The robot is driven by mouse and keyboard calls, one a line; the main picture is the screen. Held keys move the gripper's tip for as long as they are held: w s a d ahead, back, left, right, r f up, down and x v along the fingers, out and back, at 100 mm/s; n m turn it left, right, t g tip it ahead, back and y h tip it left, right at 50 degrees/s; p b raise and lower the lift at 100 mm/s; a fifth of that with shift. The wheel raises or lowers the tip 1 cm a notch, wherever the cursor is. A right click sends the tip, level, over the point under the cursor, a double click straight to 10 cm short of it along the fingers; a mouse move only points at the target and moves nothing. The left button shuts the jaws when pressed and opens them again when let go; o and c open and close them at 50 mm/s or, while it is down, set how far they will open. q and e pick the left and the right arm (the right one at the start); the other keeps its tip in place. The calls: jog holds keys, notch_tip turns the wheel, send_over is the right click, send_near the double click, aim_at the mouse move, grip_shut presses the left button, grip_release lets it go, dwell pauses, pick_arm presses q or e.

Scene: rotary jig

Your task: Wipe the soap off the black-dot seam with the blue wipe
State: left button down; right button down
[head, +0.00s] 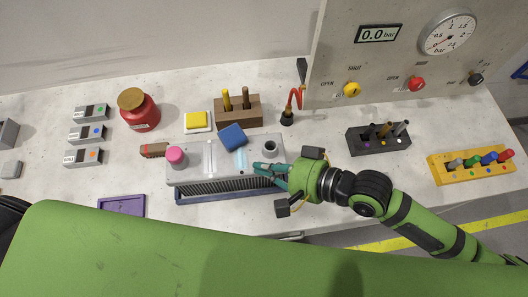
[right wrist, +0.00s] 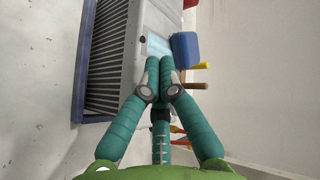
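The grey jig block (head: 207,176) stands mid-table with a ribbed dark front and a pink knob (head: 176,156) on its left. A dark blue pad (head: 232,137), which looks like the blue wipe, rests tilted at the jig's back edge; it also shows in the right wrist view (right wrist: 185,47). My right gripper (head: 256,169) is at the jig's right end beside this patch. Its teal fingertips meet (right wrist: 160,66), with nothing clearly held. My left gripper is out of view.
A wooden block with upright tools (head: 238,110) and a yellow sponge (head: 196,120) stand behind the jig. A red jar (head: 139,110) is left. A black tool holder (head: 379,141) and a yellow rack (head: 470,167) are right. A gauge panel (head: 405,60) stands at the back.

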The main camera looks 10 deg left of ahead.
aim_at(264, 161)
jog(key=shift+w+a+f, duration=0.1)
jog(key=shift+w+a, duration=0.15)
jog(key=shift+w, duration=0.55)
jog(key=shift+w+a+f, duration=0.1)
jog(key=shift+w+a, duration=0.1)
jog(key=shift+w, duration=0.55)
jog(key=shift+w+a+b, duration=0.25)
jog(key=shift+w+b, duration=0.05)
jog(key=shift+w, duration=0.7)
jog(key=shift+w+a+f, duration=0.1)
jog(key=shift+w+a, duration=0.1)
jog(key=shift+w, duration=0.6)
jog(key=s+p, duration=0.1)
jog(key=s+d+p, duration=0.1)
jog(key=s, duration=0.1)
jog(key=shift+s+p, duration=0.2)
jog(key=shift+p, duration=0.3)
jog(key=shift+s+d+r+p, duration=0.15)
jog(key=shift+s+d+p, duration=0.05)
jog(key=shift+s+p, duration=0.3)
jog(key=shift+s+d+r+p, duration=0.15)
jog(key=shift+s+p, duration=0.2)
jog(key=shift+s, duration=0.25)
jog(key=shift+s+d+p, duration=0.1)
jog(key=shift+s+p, duration=0.2)
jog(key=shift+s, duration=0.4)
jog(key=shift+r, duration=0.1)
